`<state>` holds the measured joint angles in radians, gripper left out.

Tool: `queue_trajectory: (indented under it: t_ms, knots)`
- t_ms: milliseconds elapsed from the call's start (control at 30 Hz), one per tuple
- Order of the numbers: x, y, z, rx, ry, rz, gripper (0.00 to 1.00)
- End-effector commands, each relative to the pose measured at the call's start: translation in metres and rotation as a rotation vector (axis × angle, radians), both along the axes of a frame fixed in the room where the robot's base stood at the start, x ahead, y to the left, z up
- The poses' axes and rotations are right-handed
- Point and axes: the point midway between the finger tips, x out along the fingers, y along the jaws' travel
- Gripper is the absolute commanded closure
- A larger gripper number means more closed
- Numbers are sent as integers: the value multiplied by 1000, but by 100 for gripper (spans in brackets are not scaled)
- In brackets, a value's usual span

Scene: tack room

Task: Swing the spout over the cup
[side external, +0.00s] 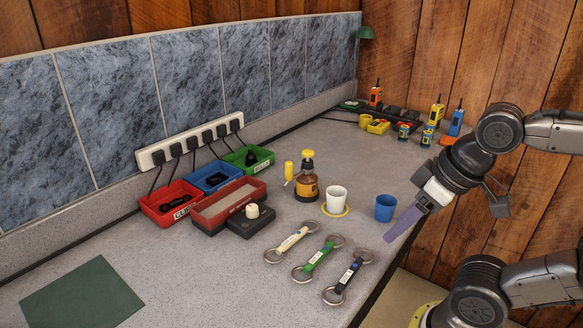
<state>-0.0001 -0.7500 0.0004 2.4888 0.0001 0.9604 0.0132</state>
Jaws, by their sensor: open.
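A white cup (337,198) stands upright on a yellow ring on the grey worktop. A small yellow piece (289,172) shows at the bottle's left. I cannot tell whether it is the spout or a separate thing. A blue cup (385,207) stands to the right of the white cup. My gripper (393,232) is open, with purple fingers seen nearly edge-on. It is at the worktop's right edge, right of the blue cup and apart from both cups and the bottle.
Three ringed straps (317,258) lie at the front. Red, blue and green bins (241,159) and a dark box with a white knob (251,220) stand left. A power strip (190,143) runs behind. Radios (437,113) stand at the far right. The middle back worktop is clear.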

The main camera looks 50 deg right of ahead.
Motion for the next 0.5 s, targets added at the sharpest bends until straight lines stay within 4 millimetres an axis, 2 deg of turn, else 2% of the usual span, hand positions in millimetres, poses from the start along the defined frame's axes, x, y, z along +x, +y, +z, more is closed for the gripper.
queue_trajectory:
  t_ms: [133,267,400,500]
  knots:
    - [9,0,44,9,12,-20,47]
    - [30,-2,88,17,57,-45,47]
    - [62,-4,131,23,118,-76,47]
    - [90,-8,156,28,164,-98,47]
